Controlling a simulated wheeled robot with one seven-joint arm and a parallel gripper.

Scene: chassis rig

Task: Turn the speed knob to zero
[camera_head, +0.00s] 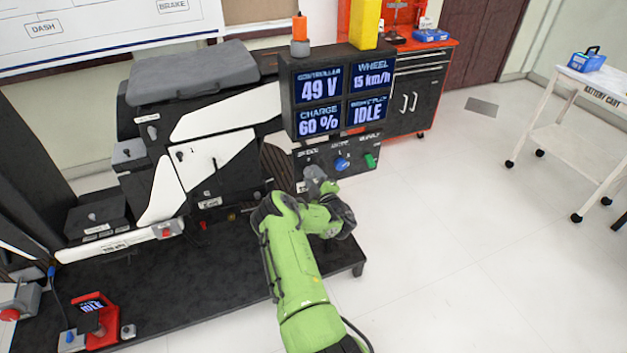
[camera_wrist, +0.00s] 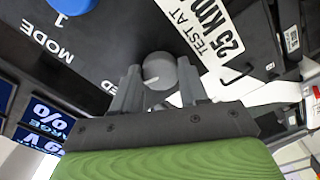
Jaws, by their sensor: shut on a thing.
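The speed knob (camera_wrist: 158,68) is a round grey knob on the dark control panel (camera_head: 325,155). In the wrist view my gripper (camera_wrist: 159,75) has one finger on each side of it and is shut on it. A partly covered label ending in "ED" shows beside the knob. In the head view my gripper (camera_head: 317,184) is at the lower left of the panel and mostly hides the knob. The display (camera_head: 328,97) above reads WHEEL 15 km/h, 49 V, CHARGE 60 % and IDLE. The knob's pointer direction cannot be made out.
The blue mode knob (camera_head: 342,163) and a green knob (camera_head: 370,160) sit right of the speed knob. A "TEST AT 25 km/h" label (camera_wrist: 205,38) is close by in the wrist view. The scooter body (camera_head: 205,160) stands left. Open floor lies right.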

